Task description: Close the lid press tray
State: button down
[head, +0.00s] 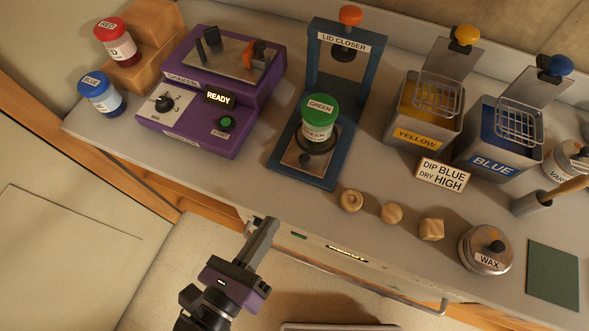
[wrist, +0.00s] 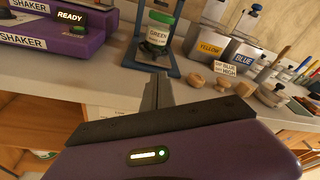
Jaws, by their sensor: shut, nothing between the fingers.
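The lid closer (head: 341,70) is a blue press frame with an orange knob on top, standing at the back of the bench. Its tray (head: 300,160) extends forward from the frame, with a dark round knob on its front part. A green-lidded jar labelled GREEN (head: 319,118) stands upright on the tray, in front of the frame's uprights. The jar also shows in the wrist view (wrist: 160,30). My gripper (head: 266,224) is shut and empty, in front of the bench edge and apart from the tray. In the wrist view my gripper (wrist: 158,82) points toward the press.
A purple shaker (head: 195,115) stands left of the press; red (head: 118,45) and blue (head: 100,95) jars are farther left. Yellow (head: 425,120) and blue (head: 495,150) dip tanks stand right. Several wooden pieces (head: 391,212) and a wax tin (head: 486,252) line the front edge.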

jog(key=a+m, duration=0.1)
jog(key=m, duration=0.2)
jog(key=m+p, duration=0.3)
jog(key=p, duration=0.1)
send_near(301, 163)
jog(key=shift+h, duration=0.4)
jog(key=x, duration=0.5)
jog(key=shift+w, duration=0.25)
jog(key=shift+w+d+f, duration=0.25)
jog(key=shift+w, duration=0.35)
jog(key=b+x, duration=0.1)
jog(key=x, duration=0.3)
jog(key=a+r+b+x, duration=0.1)
jog(key=b+x, duration=0.1)
jog(key=x, duration=0.3)
jog(key=w+b+x, duration=0.1)
jog(key=b+x, duration=0.1)
jog(key=x, duration=0.3)
jog(key=shift+w+a+r, duration=0.1)
jog(key=shift+a+r, duration=0.2)
jog(key=shift+r, duration=0.1)
jog(key=shift+w+d+r+b, duration=0.15)
jog(key=shift+w+b, duration=0.15)
jog(key=shift+w, duration=0.35)
jog(key=shift+r, duration=0.15)
